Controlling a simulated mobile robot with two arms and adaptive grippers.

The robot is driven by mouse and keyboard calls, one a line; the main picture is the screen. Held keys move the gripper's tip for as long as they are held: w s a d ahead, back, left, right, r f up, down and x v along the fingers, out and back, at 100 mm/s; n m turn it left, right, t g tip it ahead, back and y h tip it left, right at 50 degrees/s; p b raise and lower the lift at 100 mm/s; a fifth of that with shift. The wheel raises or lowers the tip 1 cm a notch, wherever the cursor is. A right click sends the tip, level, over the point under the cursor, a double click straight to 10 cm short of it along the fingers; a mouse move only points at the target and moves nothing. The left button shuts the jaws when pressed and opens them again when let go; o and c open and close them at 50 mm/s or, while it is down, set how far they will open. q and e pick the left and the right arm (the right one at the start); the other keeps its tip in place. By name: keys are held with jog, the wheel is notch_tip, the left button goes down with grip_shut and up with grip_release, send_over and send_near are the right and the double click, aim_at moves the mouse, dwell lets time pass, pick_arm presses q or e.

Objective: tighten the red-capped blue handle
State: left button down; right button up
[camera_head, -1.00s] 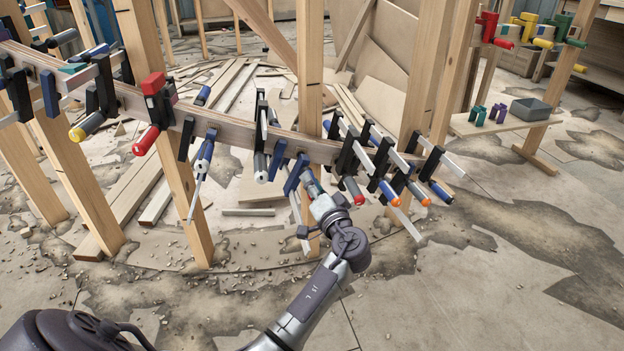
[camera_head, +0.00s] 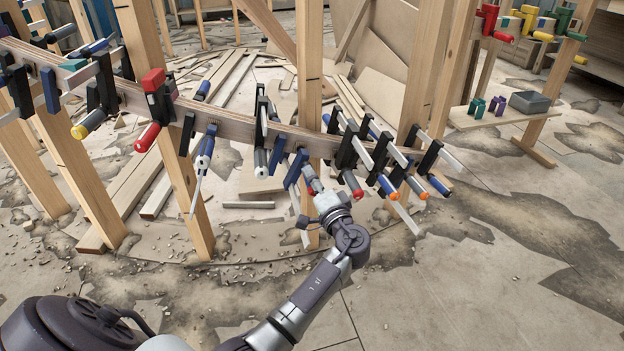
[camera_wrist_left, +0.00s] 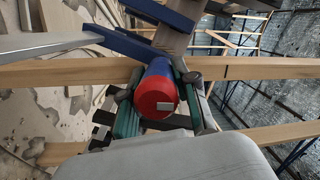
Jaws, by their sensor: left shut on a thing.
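The red-capped blue handle (camera_wrist_left: 158,70) points towards the camera in the left wrist view, its red cap (camera_wrist_left: 155,97) between the gripper's fingers. It belongs to a clamp with a blue jaw (camera_wrist_left: 150,42) on the curved wooden stringer (camera_head: 235,124). My left gripper (camera_wrist_left: 160,106) is shut around the handle, with a green-edged finger on each side of it. In the head view the left gripper (camera_head: 318,192) is at the stringer's underside, beside a wooden post, and hides most of the handle. My right gripper is not in view.
Close to the right of my gripper is another red-ended handle (camera_head: 357,188), then orange-ended handles (camera_head: 388,190). A white-ended handle (camera_head: 262,166) hangs to the left. Wooden posts (camera_head: 310,70) hold the stringer. A low bench (camera_head: 490,116) with a grey bin stands at right. The right floor is open.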

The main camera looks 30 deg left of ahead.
pick_arm(q)
jog(key=shift+f, duration=0.1)
jog(key=c, duration=0.9)
grip_release()
jog(key=shift+o, duration=0.2)
jog(key=v, duration=1.2)
jog(key=shift+s+d, duration=0.1)
jog(key=shift+s, duration=0.05)
jog(key=v, duration=0.3)
jog(key=shift+s, duration=0.15)
